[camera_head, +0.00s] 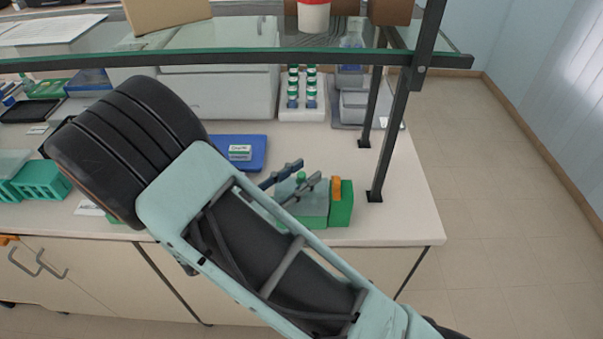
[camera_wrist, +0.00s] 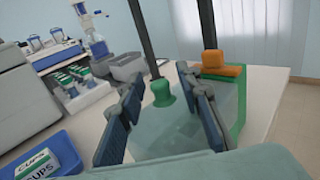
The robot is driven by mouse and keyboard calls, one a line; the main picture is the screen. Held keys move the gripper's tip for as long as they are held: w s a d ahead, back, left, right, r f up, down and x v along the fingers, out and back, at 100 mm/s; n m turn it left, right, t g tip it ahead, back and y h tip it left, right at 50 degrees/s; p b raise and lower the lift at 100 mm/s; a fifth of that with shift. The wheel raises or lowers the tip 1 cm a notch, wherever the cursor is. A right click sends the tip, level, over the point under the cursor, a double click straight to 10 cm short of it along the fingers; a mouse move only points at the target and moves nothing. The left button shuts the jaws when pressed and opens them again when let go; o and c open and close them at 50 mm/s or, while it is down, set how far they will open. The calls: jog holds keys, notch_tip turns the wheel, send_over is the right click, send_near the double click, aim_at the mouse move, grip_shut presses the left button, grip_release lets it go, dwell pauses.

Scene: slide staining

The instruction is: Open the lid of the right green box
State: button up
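The right green box (camera_head: 341,205) stands near the bench's front right corner, with an orange piece at its right end. It also shows in the wrist view (camera_wrist: 239,112), with the orange piece (camera_wrist: 222,71) on top. Its translucent lid (camera_wrist: 165,132) carries a green knob (camera_wrist: 162,93) and looks closed. My gripper (camera_head: 307,170) is over the box. In the wrist view my gripper (camera_wrist: 161,77) is open, with one finger on each side of the knob and gaps visible. Whether the fingers reach down to the knob's height is hard to tell. My arm hides part of the box's left side.
A glass shelf (camera_head: 260,55) runs above the bench, with a dark post (camera_head: 387,150) close behind the box. A blue tray (camera_head: 258,145) with a cups packet (camera_head: 240,152) lies behind left. A white bottle rack (camera_head: 303,110) stands at the back. Teal racks (camera_head: 42,180) are far left.

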grip_shut()
